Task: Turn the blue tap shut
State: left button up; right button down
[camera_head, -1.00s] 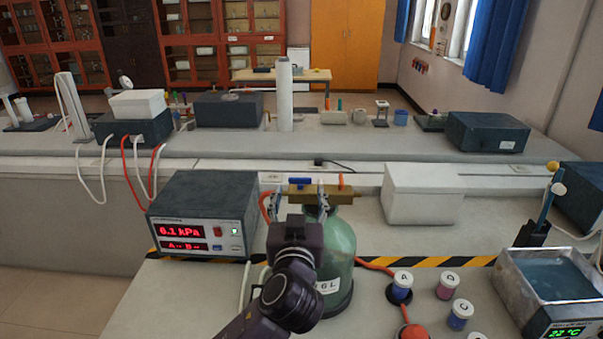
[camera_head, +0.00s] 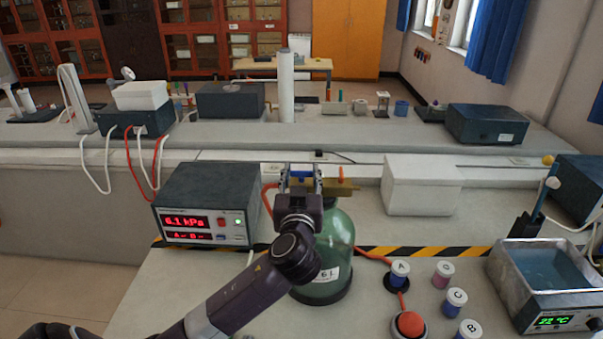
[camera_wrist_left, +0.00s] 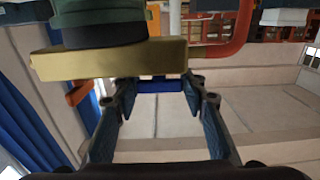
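The blue tap (camera_head: 301,171) sits at the left part of a brass manifold (camera_head: 337,186) on top of a green glass bottle (camera_head: 337,240). In the left wrist view the blue tap's handle (camera_wrist_left: 161,86) shows as a short bar between the fingertips, just past the brass block (camera_wrist_left: 110,60). My left gripper (camera_head: 301,178) is open, with one finger on each side of the handle. Small gaps seem to show beside the handle, and contact is not clear. The gripper hides part of the manifold and bottle neck. My right gripper is not in view.
An orange tap (camera_head: 341,174) stands at the manifold's right. A pressure meter (camera_head: 207,205) reading 6.1 kPa is at left. A white box (camera_head: 421,184), labelled jars (camera_head: 456,301) and a water bath (camera_head: 550,285) are at right. An orange hose (camera_head: 372,255) runs from the bottle.

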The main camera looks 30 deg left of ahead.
pick_arm(q)
jog(key=c, duration=0.5)
jog(key=shift+c, duration=0.3)
jog(key=shift+h, duration=0.3)
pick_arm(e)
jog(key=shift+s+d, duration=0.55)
